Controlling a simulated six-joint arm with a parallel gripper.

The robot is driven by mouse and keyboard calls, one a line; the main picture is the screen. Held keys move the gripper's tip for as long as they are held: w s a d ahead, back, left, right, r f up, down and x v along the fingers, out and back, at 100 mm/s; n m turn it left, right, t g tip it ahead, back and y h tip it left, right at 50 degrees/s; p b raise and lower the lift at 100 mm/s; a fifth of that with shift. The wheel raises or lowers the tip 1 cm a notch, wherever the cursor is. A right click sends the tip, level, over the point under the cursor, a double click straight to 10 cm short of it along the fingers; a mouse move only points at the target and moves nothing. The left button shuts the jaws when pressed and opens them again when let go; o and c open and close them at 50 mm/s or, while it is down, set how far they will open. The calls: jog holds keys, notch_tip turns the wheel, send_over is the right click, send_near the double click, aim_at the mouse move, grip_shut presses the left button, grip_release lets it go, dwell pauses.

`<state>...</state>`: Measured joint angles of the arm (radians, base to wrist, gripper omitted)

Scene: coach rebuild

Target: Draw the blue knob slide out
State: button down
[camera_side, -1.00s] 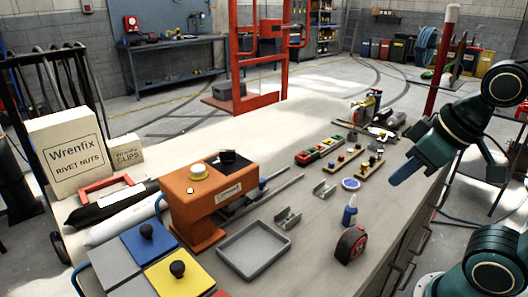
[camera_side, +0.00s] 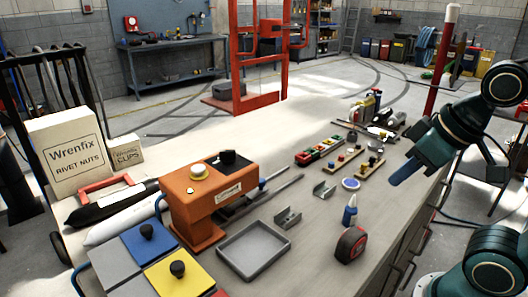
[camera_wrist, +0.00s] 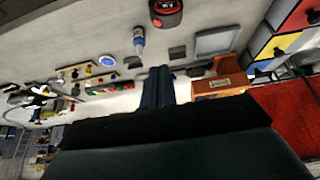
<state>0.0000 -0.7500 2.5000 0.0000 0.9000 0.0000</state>
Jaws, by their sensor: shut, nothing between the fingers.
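My gripper (camera_side: 398,180) is shut and empty above the right side of the bench, far from the blue panel. Its fingers (camera_wrist: 158,72) are together in the wrist view.
Wooden strips with small knobs (camera_side: 343,159) lie farther back.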

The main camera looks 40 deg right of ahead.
dwell(0.4)
jog(key=c, duration=1.5)
grip_release()
jog(key=shift+w+r, duration=0.1)
jog(key=o, duration=0.3)
jog(key=shift+w+r, duration=0.15)
jog(key=shift+w, duration=0.05)
jog(key=shift+o, duration=0.2)
jog(key=w+r+n+g, duration=0.2)
jog(key=w+n, duration=0.4)
jog(key=w, duration=0.6)
jog(key=w+r+n+g, duration=0.1)
jog(key=w+n+g, duration=0.1)
jog(key=w+n, duration=0.8)
jog(key=w+a+f+n+g, duration=0.1)
jog(key=w+f, duration=0.4)
jog(key=w, duration=0.6)
jog(key=shift+w+f+n+g, duration=0.3)
jog(key=shift+f+n, duration=0.1)
jog(key=shift+n, duration=0.1)
notch_tip(320, 180, down, 14)
jog(key=shift+r, duration=0.1)
